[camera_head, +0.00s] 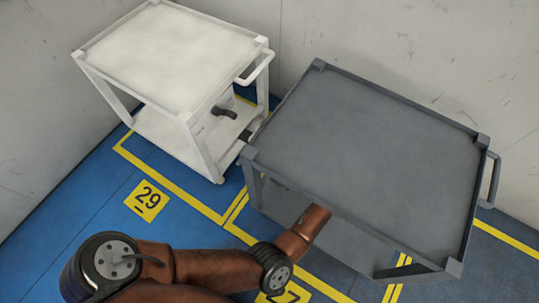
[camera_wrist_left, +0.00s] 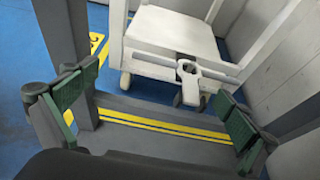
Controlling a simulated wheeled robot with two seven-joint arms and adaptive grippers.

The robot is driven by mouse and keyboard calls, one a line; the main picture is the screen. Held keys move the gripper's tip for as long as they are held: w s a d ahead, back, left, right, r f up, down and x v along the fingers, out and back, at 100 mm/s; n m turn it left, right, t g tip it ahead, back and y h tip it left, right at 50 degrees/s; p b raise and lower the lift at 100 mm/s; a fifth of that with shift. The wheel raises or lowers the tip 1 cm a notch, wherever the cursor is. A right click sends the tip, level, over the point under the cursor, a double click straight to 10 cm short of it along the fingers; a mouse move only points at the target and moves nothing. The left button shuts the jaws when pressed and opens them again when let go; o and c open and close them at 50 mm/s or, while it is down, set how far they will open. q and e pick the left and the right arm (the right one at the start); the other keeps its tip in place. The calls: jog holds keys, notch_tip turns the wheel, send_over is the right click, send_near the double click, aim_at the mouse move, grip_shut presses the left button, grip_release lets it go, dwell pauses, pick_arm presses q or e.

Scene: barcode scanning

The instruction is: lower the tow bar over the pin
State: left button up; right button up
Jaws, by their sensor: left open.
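A white cart (camera_head: 172,58) stands at the back left in the head view. In the left wrist view, a pale bar with a ringed end (camera_wrist_left: 189,74), apparently the tow bar, sticks out from the white cart's near side (camera_wrist_left: 165,55). I cannot make out a pin. My left arm reaches under the grey cart (camera_head: 370,160), whose top hides the gripper in the head view. In the left wrist view my left gripper (camera_wrist_left: 155,101) is open, its green-padded fingers wide apart with nothing between them; the bar is beyond them. My right gripper is not in view.
A dark curved piece (camera_head: 225,112) lies over the white cart's lower shelf. The grey cart's post (camera_wrist_left: 66,35) stands close by the left finger. Walls close off the back. The blue floor (camera_head: 95,205) with yellow lines is clear at the left.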

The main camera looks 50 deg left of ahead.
pick_arm(q)
jog(key=shift+w+d, duration=0.2)
jog(key=shift+d, duration=0.55)
jog(key=shift+w+d, duration=0.15)
jog(key=shift+d, duration=0.55)
jog(key=shift+a, duration=0.1)
